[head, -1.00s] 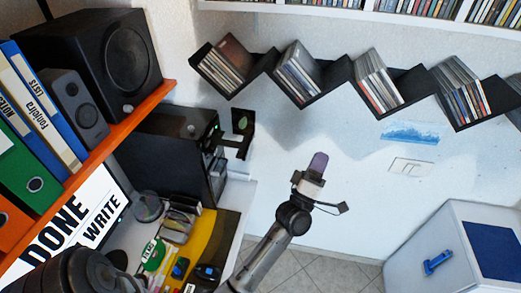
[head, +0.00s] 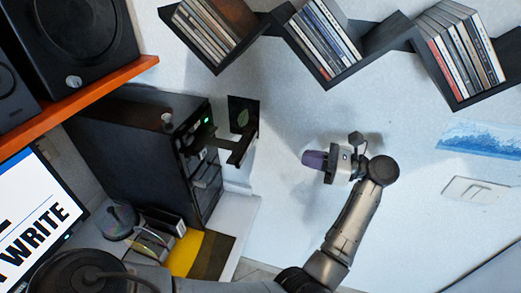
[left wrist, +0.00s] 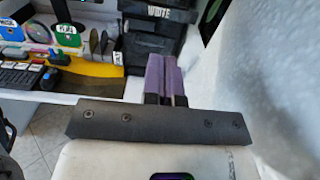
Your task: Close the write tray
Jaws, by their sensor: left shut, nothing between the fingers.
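The black disc tower (head: 140,150) stands on the desk at the left. A dark tray (head: 243,150) sticks out of its front, with a dark panel bearing a green leaf shape (head: 242,117) beside it. In the left wrist view a label reading WRITE (left wrist: 160,12) shows on the tower front, and part of a dark tray with a green edge (left wrist: 211,12) juts out at the top. My left gripper (head: 308,160) is shut and empty, its purple fingers pointing left towards the tray, with a clear gap between them. The fingers also show in the left wrist view (left wrist: 166,75). My right gripper is not seen.
Zigzag wall shelves (head: 320,75) with discs hang above my left gripper. An orange shelf (head: 100,85) with black speakers is at upper left. A screen (head: 35,215) and disc cases (head: 155,238) are at lower left. Free space lies between gripper and tray.

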